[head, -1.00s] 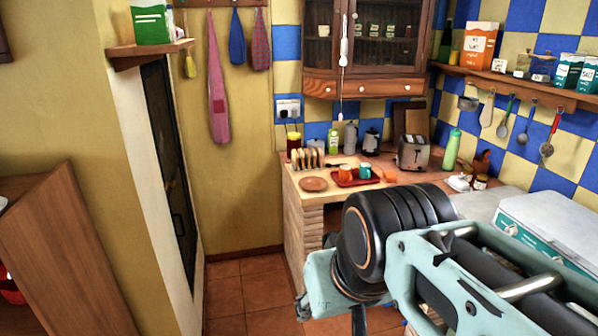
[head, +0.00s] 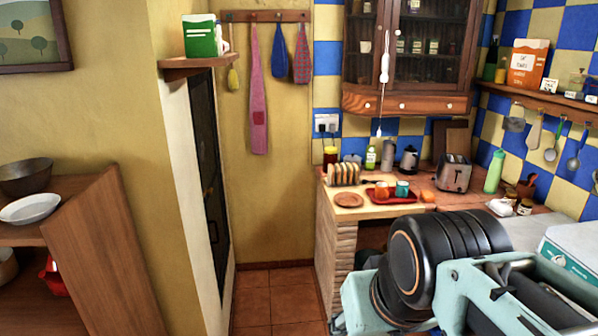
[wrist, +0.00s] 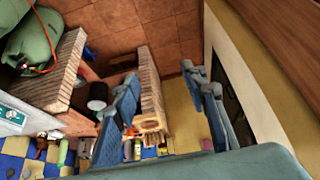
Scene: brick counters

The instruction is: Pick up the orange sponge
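A small orange block (head: 427,195), which looks like the sponge, lies on the wooden counter (head: 349,212) just right of the red tray (head: 392,198) in the head view. It is too small there to make out its texture. My gripper (wrist: 165,100) shows in the wrist view with its two blue fingers spread wide apart and nothing between them. It points down past the counter's end toward the floor, well away from the orange block. In the head view my arm covers the counter's lower front, and the fingers are hidden.
The tray holds an orange cup (head: 382,190) and a teal mug (head: 402,188). A toast rack (head: 344,174), plate (head: 349,200), toaster (head: 454,173) and green bottle (head: 494,171) stand around it. A wooden shelf unit (head: 105,260) is at left. Tiled floor (head: 265,300) between is clear.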

